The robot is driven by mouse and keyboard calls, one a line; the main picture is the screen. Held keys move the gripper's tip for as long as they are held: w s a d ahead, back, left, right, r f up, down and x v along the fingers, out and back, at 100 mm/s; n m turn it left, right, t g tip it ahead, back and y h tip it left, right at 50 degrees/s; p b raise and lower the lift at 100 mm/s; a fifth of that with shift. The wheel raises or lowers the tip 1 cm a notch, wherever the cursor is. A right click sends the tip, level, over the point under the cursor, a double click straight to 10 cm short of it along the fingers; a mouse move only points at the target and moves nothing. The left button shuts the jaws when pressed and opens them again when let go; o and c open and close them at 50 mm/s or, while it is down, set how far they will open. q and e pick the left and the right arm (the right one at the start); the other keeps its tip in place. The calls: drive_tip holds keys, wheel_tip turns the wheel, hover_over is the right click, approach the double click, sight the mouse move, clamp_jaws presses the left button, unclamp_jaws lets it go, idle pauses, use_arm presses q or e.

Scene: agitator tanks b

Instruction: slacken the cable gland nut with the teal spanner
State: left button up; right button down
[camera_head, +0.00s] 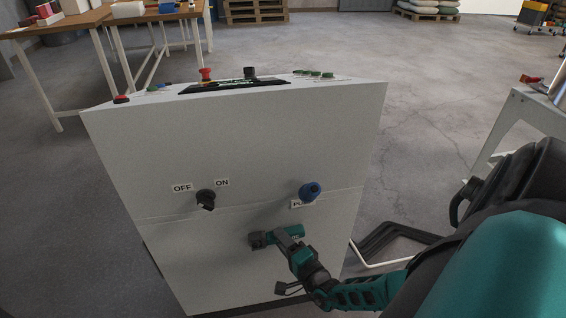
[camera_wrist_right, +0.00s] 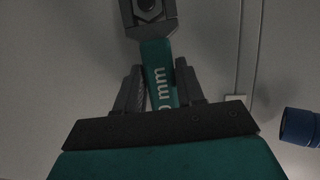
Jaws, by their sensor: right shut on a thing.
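The teal spanner (camera_head: 292,231) lies against the front face of a pale cabinet, low and right of its middle. My right gripper (camera_head: 282,242) is shut on its handle. In the right wrist view the fingers (camera_wrist_right: 158,76) stand on both sides of the teal handle (camera_wrist_right: 158,60), which bears white "mm" lettering. The spanner's dark head (camera_wrist_right: 131,14) surrounds the hexagonal cable gland nut (camera_wrist_right: 148,5), though the top edge of the picture cuts both off. In the head view the dark head covers the nut. My left gripper is not in view.
The cabinet (camera_head: 230,140) carries a black OFF/ON switch (camera_head: 205,198) and a blue knob (camera_head: 309,191) just above the spanner. The blue knob also shows in the right wrist view (camera_wrist_right: 300,127). A table (camera_head: 90,20) stands back left, a grey stand (camera_head: 520,110) at right.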

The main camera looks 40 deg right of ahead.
drive_tip(key=shift+w+r, duration=0.1)
drive_tip(key=shift+a+r+n+g+p, duration=0.2)
drive_tip(key=shift+r+n+g+p, duration=0.5)
drive_tip(key=shift+p, duration=1.2)
drive_tip(key=shift+n, duration=0.3)
drive_tip(key=shift+w+a+r+n+p, duration=0.15)
drive_tip(key=shift+r+n+p, duration=0.45)
drive_tip(key=shift+p, duration=0.65)
drive_tip(key=shift+f+b, duration=0.35)
drive_tip(key=shift+b, duration=0.3)
drive_tip(key=shift+m, duration=0.3)
drive_tip(key=shift+d+r, duration=0.15)
drive_tip(key=shift+d, duration=0.1)
drive_tip(key=shift+s+d+r+p, duration=0.3)
drive_tip(key=shift+s+d, duration=0.15)
drive_tip(key=shift+d, duration=0.15)
drive_tip(key=shift+s+d+r+p, duration=0.3)
drive_tip(key=shift+s+d, duration=0.1)
drive_tip(key=shift+d, duration=0.2)
drive_tip(key=shift+s+d+r+p, duration=0.3)
drive_tip(key=shift+s+d, duration=0.15)
drive_tip(key=shift+d, duration=0.15)
